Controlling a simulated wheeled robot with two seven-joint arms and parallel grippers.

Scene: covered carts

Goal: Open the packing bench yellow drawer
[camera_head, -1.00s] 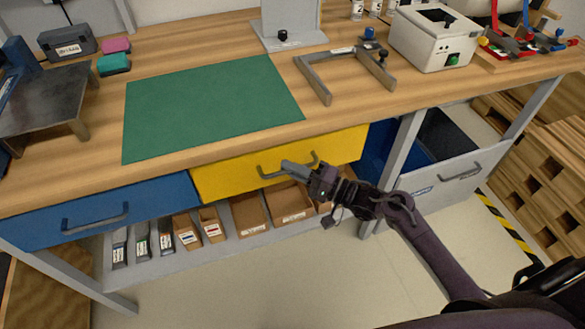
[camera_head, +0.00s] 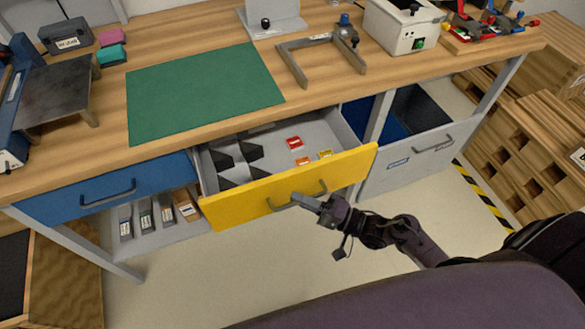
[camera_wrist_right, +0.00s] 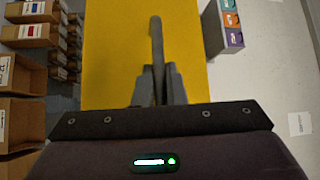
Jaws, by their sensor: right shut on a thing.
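The yellow drawer (camera_head: 240,205) of the packing bench is pulled out, and its grey interior shows in the head view. Its dark bar handle (camera_head: 282,206) is on the yellow front. My right gripper (camera_head: 308,202) is shut on the handle near the middle of the front. In the right wrist view the gripper fingers (camera_wrist_right: 159,85) close around the handle bar (camera_wrist_right: 156,42), with the yellow front behind. My left gripper is not in view.
Red, orange and yellow small items (camera_head: 294,143) and black dividers (camera_head: 240,155) lie in the drawer. Floor in front is clear.

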